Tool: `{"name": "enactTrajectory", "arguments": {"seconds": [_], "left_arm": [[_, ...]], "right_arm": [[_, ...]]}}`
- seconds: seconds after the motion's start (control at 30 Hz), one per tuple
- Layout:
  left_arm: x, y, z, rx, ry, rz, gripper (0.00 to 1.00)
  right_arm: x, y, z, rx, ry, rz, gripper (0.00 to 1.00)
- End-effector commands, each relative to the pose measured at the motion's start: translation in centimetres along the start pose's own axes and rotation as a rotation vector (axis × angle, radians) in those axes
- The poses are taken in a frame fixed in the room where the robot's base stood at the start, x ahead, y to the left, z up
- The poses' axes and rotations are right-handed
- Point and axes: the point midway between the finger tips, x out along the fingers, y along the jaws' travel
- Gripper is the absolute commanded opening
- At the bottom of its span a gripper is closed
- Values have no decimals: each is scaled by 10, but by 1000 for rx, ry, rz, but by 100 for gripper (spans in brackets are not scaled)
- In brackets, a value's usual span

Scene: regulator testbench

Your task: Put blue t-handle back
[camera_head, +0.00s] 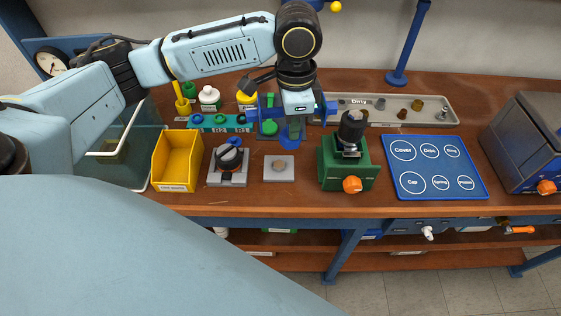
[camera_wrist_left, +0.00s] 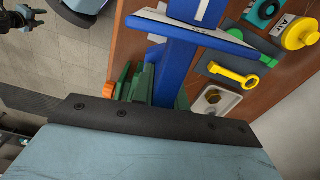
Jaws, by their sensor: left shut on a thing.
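My left gripper (camera_head: 296,112) hangs over the middle of the bench, pointing down. It is shut on the blue t-handle (camera_head: 290,133), whose blue stem shows below the gripper. A large blue shape, likely the t-handle (camera_wrist_left: 176,65) and partly blue finger, fills the centre of the left wrist view. Whether the lower end touches anything is hard to tell.
A teal rack (camera_head: 218,128) and yellow bin (camera_head: 178,158) are to the left. A grey block (camera_head: 279,168) lies in front of the gripper. The green fixture (camera_head: 349,170), blue mat (camera_head: 435,168) and "Dirty" tray (camera_head: 433,123) are to the right.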

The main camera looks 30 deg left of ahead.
Motion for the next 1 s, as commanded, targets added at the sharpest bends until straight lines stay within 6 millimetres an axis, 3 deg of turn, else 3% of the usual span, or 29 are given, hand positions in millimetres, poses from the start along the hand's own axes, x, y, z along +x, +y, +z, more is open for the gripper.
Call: {"name": "enactTrajectory", "arguments": {"seconds": [0.5, 0.77, 1.0], "left_arm": [[-8, -8, 22, 1054, -2, -2, 0], [-8, -9, 27, 1299, -3, -3, 0], [22, -9, 28, 1323, -3, 2, 0]], "right_arm": [[-18, 0, -2, 1, 0, 0, 47], [-21, 0, -2, 1, 0, 0, 47], [-18, 0, -2, 1, 1, 0, 47]]}}
